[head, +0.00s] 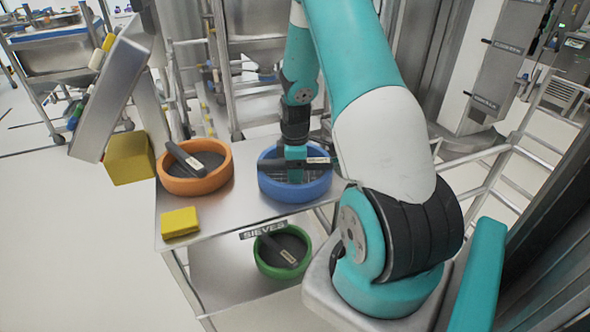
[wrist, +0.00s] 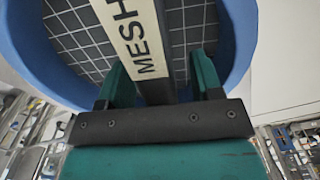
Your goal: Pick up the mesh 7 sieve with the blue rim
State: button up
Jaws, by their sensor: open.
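The sieve with the blue rim (head: 292,190) stands on the right part of the metal cart top in the head view. A dark bar handle with a white label crosses its top. In the wrist view the blue rim (wrist: 245,35) curves around a grey mesh, and the handle's label (wrist: 133,35) reads "MESH"; the number is out of frame. My gripper (wrist: 160,75) is open, with one teal finger on each side of the handle. I cannot tell whether the fingers touch it. In the head view my gripper (head: 296,165) points down over the blue sieve.
An orange-rimmed sieve (head: 194,182) stands left of the blue one. A yellow sponge-like block (head: 180,222) lies at the cart's front left. A green-rimmed sieve (head: 281,262) sits on the lower shelf by the "SIEVES" label (head: 263,230). Metal racks stand behind.

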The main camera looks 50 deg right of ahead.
jog(key=shift+c, duration=0.2)
grip_shut()
jog(key=shift+r, duration=0.2)
